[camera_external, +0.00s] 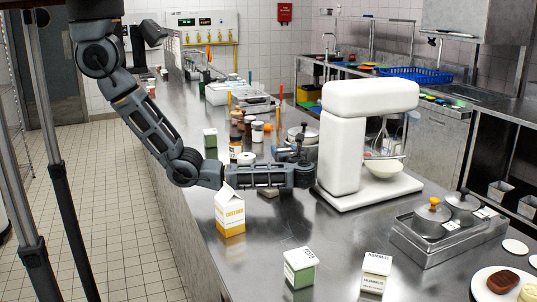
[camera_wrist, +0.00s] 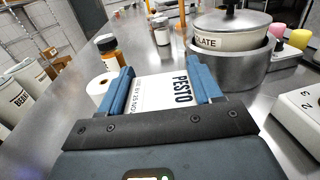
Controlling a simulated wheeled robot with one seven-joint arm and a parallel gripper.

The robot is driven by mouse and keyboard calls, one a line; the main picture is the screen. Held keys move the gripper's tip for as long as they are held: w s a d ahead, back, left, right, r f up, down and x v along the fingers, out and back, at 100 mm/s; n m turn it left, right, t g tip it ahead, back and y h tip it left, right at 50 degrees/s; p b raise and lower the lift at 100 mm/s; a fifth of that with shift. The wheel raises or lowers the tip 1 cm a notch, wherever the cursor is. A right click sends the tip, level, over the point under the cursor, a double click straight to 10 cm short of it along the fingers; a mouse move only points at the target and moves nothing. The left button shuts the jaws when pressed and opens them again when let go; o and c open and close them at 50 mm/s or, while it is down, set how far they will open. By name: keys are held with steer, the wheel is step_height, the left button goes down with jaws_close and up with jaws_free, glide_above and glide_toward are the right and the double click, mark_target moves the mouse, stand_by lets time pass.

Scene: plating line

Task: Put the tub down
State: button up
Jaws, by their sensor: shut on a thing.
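The tub, with a white top labelled PESTO (camera_wrist: 160,92), is between the two blue fingers of my gripper (camera_wrist: 165,90) in the wrist view. The gripper is shut on it, one finger at each side. The lower part of the tub is hidden by the gripper, and I cannot tell whether its base touches the counter. In the external view my gripper (camera_external: 288,152) is low over the steel counter (camera_external: 275,230), left of the white mixer. The tub cannot be made out clearly there.
A lidded pot (camera_wrist: 232,45) stands close right of the gripper. The mixer (camera_external: 345,140), a custard carton (camera_external: 230,212) and two labelled tubs (camera_external: 300,268) stand nearby. The front-middle counter has free room.

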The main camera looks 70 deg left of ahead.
steer(key=a, duration=1.4)
steer(key=shift+a, duration=0.25)
